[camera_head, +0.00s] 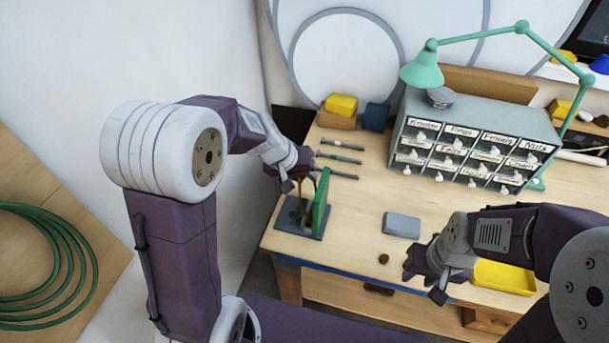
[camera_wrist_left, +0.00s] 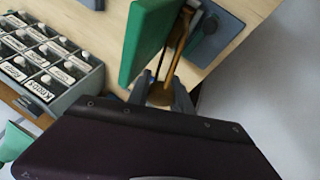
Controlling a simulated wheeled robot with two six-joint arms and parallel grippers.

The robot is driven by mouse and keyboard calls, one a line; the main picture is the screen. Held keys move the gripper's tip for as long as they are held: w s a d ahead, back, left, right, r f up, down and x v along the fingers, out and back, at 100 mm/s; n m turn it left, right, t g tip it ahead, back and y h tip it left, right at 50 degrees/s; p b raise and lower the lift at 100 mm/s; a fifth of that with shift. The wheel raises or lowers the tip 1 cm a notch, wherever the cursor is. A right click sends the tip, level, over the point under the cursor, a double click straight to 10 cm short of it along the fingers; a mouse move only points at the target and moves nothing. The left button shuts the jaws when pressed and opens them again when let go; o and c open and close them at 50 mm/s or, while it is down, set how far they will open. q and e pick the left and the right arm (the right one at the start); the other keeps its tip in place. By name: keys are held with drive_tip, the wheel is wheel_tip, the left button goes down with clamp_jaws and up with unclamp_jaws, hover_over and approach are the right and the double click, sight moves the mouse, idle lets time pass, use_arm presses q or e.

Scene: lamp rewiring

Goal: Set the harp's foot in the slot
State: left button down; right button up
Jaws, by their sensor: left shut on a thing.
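The harp (camera_wrist_left: 181,42), a thin brown-bronze frame, is between the fingers of my left gripper (camera_wrist_left: 162,96), which is shut on it. In the head view my left gripper (camera_head: 298,181) is over a dark grey base plate (camera_head: 287,222) with an upright green panel (camera_head: 320,203). The harp stands close beside the panel, above the plate. The plate also shows in the wrist view (camera_wrist_left: 222,35), with the green panel (camera_wrist_left: 148,38). The slot and the harp's foot cannot be made out. My right gripper (camera_head: 425,287) is open and empty near the table's front edge.
Several dark rods (camera_head: 338,159) lie just behind the stand. A labelled drawer cabinet (camera_head: 470,120) and a green lamp (camera_head: 422,72) stand at the back right. A grey block (camera_head: 401,225) and a yellow tray (camera_head: 505,277) are on the right. The table between stand and cabinet is mostly clear.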

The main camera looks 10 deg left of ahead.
use_arm(q)
drive_tip(key=shift+f+b, duration=0.3)
idle(0.9)
drive_tip(key=c, duration=1.1)
unclamp_jaws()
drive_tip(key=shift+c, duration=0.2)
drive_tip(key=shift+o, duration=0.3)
drive_tip(key=shift+s, duration=0.1)
drive_tip(key=v, duration=0.9)
